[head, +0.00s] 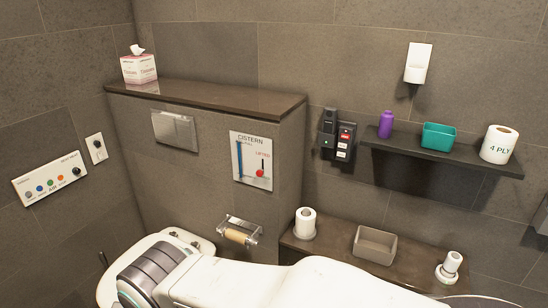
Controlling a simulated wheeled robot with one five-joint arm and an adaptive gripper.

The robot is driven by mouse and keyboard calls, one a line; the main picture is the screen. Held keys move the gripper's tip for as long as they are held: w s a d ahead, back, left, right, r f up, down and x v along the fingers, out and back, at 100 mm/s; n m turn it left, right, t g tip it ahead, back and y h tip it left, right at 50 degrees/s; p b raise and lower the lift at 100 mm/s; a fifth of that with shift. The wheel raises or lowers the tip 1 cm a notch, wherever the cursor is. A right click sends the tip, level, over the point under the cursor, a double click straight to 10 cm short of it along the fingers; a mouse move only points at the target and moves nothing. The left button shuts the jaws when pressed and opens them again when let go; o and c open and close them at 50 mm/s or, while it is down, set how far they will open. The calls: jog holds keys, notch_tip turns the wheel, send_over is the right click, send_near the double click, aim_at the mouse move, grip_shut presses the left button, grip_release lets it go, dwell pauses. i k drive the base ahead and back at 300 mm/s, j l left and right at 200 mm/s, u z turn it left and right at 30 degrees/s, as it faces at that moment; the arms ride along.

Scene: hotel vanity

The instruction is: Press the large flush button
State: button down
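The flush plate (174,130) is a silver rectangle set in the front of the grey tiled cistern housing, under its dark top ledge. Its face is shiny, and the line between a large and a small button is too small to make out surely. Nothing touches the plate and it is in clear view. My white arm (235,281) lies across the bottom of the picture, below the plate and apart from it. My gripper's fingers do not show, so I cannot see whether they are open or shut.
A cistern panel (251,160) with a red lever is right of the plate. A paper holder (239,233) sits below. A tissue box (139,68) stands on the ledge (220,96). A low shelf (328,250) bears a roll and a grey box (375,245). A button panel (50,178) is left.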

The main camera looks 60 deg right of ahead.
aim_at(166, 127)
jog(key=l+z, duration=0.2)
jog(key=z, duration=0.25)
jog(key=l+z, duration=0.2)
jog(key=z, duration=0.3)
jog(key=l+z, duration=0.2)
jog(key=z, duration=0.25)
